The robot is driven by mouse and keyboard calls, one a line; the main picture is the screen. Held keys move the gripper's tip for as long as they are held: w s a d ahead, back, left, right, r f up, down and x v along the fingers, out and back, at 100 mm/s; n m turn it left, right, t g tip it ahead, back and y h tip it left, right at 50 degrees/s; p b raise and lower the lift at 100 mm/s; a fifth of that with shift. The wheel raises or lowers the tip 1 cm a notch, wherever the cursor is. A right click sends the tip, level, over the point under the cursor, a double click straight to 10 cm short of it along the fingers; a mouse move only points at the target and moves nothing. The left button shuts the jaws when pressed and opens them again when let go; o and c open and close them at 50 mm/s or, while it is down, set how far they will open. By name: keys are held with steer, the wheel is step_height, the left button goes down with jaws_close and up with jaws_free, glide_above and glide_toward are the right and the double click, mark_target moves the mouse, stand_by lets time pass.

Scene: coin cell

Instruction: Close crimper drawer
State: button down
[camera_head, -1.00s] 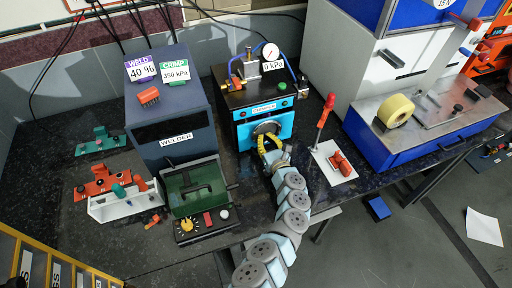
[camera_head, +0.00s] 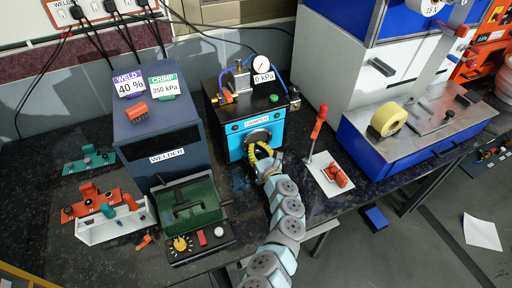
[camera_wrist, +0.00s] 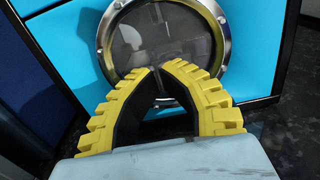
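The crimper (camera_head: 240,105) is a black-topped box with a bright blue front, in the middle of the head view. Its blue drawer front (camera_wrist: 250,45) has a round, metal-rimmed window (camera_wrist: 160,40), which fills the top of the wrist view. I cannot tell how far the drawer stands out from the box. My gripper (camera_head: 257,148) has yellow ribbed fingers with black inner pads. In the wrist view its fingertips (camera_wrist: 163,67) come together in front of the window's lower part, with nothing seen between them. Whether they touch the front is unclear.
The dark blue welder (camera_head: 160,125) and its green-lidded unit (camera_head: 190,205) stand left of the crimper. A blue machine base (camera_head: 375,160) lies further right. Bench shows between them.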

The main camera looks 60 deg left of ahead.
steer(key=shift+d+r+p, duration=0.25)
steer(key=shift+p, duration=0.4)
steer(key=shift+p+v, duration=0.85)
steer(key=shift+p, duration=0.15)
steer(key=p+v, duration=0.2)
steer(key=shift+d+f, duration=0.1)
steer(key=shift+d, duration=0.2)
steer(key=p+v, duration=0.2)
steer(key=v, duration=0.6)
steer(key=shift+d+f, duration=0.1)
steer(key=shift+s+d+p, duration=0.3)
steer(key=shift+d, duration=0.15)
